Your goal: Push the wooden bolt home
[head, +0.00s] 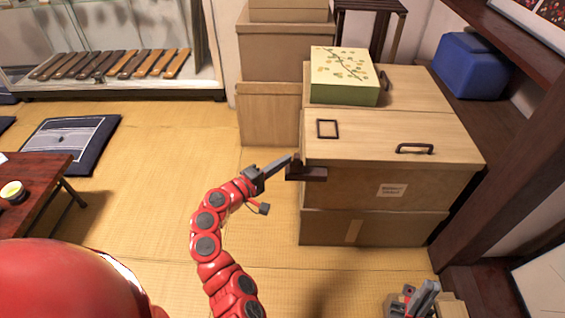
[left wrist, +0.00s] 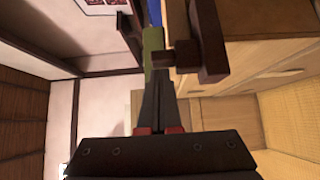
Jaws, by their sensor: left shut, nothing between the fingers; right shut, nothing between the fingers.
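The dark wooden bolt (head: 314,174) is a short bar at the upper left front corner of a pale wooden chest (head: 390,185). In the left wrist view the bolt (left wrist: 209,35) is a long dark bar with a short peg standing out to its side. My left gripper (head: 292,160) is shut and empty, its tips at the peg end of the bolt. In the left wrist view the fingertips (left wrist: 158,76) overlap the peg's edge; I cannot tell whether they touch. My right gripper (head: 428,290) is shut and empty at the bottom right, low, away from the bolt.
A green patterned box (head: 343,76) sits on the chest, behind a black square frame (head: 327,129) and a black handle (head: 415,149). Cartons (head: 270,115) stand behind left. A dark post and shelf (head: 462,150) border the right.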

